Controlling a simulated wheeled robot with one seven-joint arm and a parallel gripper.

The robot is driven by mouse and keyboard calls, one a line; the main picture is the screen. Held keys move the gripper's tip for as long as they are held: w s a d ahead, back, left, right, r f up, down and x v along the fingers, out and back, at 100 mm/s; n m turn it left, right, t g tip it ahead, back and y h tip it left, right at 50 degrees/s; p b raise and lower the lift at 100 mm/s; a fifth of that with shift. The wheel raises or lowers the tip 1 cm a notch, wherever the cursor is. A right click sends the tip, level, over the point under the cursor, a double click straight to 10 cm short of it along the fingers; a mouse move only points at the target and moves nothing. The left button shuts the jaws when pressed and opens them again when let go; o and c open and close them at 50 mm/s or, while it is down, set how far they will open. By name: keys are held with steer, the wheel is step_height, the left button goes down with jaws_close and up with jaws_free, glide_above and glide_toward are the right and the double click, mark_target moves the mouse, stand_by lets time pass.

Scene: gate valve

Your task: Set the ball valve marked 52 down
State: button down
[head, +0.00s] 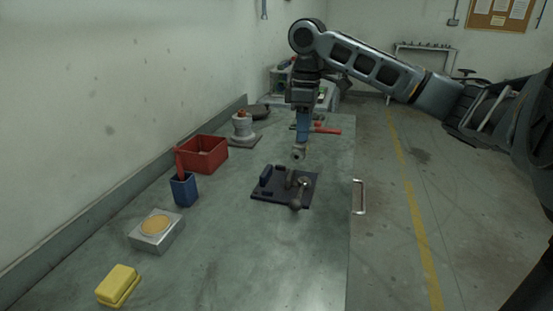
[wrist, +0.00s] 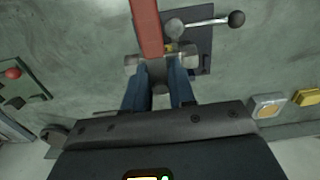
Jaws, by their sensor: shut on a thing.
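My gripper (head: 302,136) points down over the table, with its two blue fingers (wrist: 160,92) shut on a ball valve. The valve's grey metal body (head: 298,153) shows below the fingertips, and also between and beyond them in the wrist view (wrist: 135,61). A red lever bar (wrist: 147,25) runs from the body to the top edge of the wrist view. The valve appears held above the table, near a dark fixture plate (head: 275,194). No number can be read on the valve.
The dark plate carries upright blocks and a lever with a dark ball knob (head: 296,204). To the left are a red bin (head: 205,157), a blue cup (head: 184,190), a metal block (head: 158,238) and a yellow block (head: 118,285). The table's front right is clear.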

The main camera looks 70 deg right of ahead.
steer(key=shift+w+a+f+p, duration=0.15)
steer(key=shift+w+a+f, duration=0.35)
steer(key=shift+w+f, duration=0.55)
steer(key=shift+w+a+f+p, duration=0.1)
steer(key=shift+w+a+f, duration=0.5)
steer(key=shift+f, duration=0.85)
steer(key=shift+w+a+f+p, duration=0.15)
steer(key=shift+w+a+f, duration=0.3)
steer(key=shift+w+f, duration=0.65)
steer(key=shift+s+f, duration=0.2)
steer(key=shift+f, duration=0.05)
steer(key=c, duration=0.9)
jaws_free()
steer(key=shift+c, duration=0.2)
step_height(320, 180, up, 12)
